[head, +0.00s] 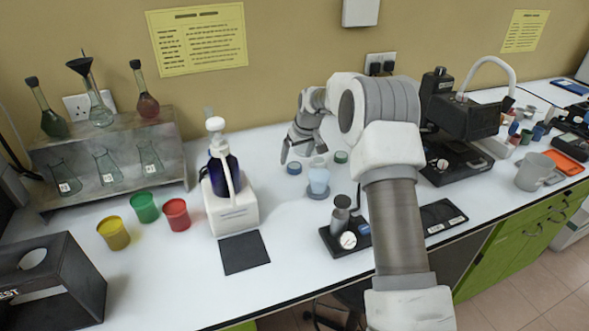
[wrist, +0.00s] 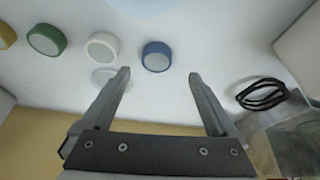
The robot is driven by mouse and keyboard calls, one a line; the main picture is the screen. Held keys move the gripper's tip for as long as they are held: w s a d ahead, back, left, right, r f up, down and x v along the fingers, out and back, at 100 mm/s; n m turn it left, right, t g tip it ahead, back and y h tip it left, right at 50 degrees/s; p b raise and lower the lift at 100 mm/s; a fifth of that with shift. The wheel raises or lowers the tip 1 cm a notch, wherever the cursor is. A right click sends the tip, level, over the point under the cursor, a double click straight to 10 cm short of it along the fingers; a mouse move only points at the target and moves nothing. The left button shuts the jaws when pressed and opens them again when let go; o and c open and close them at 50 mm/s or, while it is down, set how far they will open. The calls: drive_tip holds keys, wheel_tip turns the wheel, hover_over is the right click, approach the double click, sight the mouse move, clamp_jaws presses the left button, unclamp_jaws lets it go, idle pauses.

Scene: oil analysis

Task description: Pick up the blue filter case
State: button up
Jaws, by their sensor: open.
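The blue filter case (wrist: 156,56) is a small round case with a paler top. It lies on the white bench, just beyond the gap between my fingertips in the wrist view. It also shows in the head view (head: 294,168), below my gripper (head: 301,152). My gripper (wrist: 158,77) is open and empty, one finger to each side of the case's line. The fingers appear apart from the case; their exact height above the bench I cannot tell.
In the wrist view, a white case (wrist: 101,46), a green case (wrist: 46,39) and a yellow one (wrist: 5,36) lie left of the blue case. A black coiled item (wrist: 262,94) is at right. In the head view, a blue bottle (head: 224,172) stands left of my gripper.

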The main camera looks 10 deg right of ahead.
sight(295, 166)
drive_tip(key=shift+d+x, duration=0.15)
drive_tip(key=shift+x, duration=1.2)
drive_tip(key=shift+d+x, duration=0.15)
drive_tip(key=shift+x, duration=1.15)
drive_tip(key=c, duration=1.4)
